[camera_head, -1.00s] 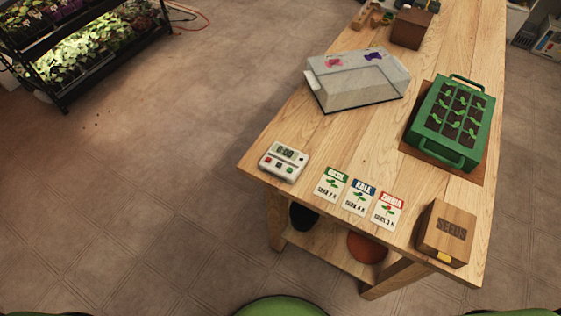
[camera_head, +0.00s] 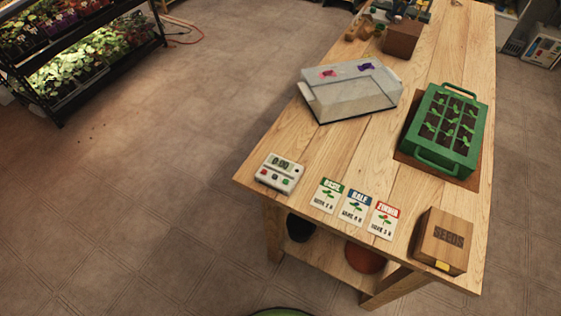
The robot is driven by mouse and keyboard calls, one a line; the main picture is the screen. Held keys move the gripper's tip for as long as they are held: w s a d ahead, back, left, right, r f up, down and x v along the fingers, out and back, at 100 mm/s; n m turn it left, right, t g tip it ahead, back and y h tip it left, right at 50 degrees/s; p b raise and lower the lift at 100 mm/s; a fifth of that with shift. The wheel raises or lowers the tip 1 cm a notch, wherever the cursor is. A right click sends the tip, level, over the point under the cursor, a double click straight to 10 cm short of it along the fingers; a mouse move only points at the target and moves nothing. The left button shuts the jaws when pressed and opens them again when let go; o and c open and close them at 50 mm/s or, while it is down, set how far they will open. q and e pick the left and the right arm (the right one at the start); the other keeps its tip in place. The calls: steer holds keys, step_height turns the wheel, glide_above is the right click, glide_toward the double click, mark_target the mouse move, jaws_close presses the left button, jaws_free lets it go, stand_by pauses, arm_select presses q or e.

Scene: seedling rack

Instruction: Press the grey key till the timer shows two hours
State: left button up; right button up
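The white timer (camera_head: 279,174) lies on the near left corner of the wooden table. Its display (camera_head: 281,163) appears to read 0:00. Below the display are small keys, among them a red one, a green one and a dark or grey one; the grey key is too small to make out surely. Neither of my grippers is in view, and nothing touches the timer.
Three seed cards (camera_head: 355,208) lie right of the timer, then a wooden seed box (camera_head: 443,240). A clear-lidded cover (camera_head: 350,92) and a green seedling tray (camera_head: 478,140) stand farther back. The table (camera_head: 300,140) is bare around the timer.

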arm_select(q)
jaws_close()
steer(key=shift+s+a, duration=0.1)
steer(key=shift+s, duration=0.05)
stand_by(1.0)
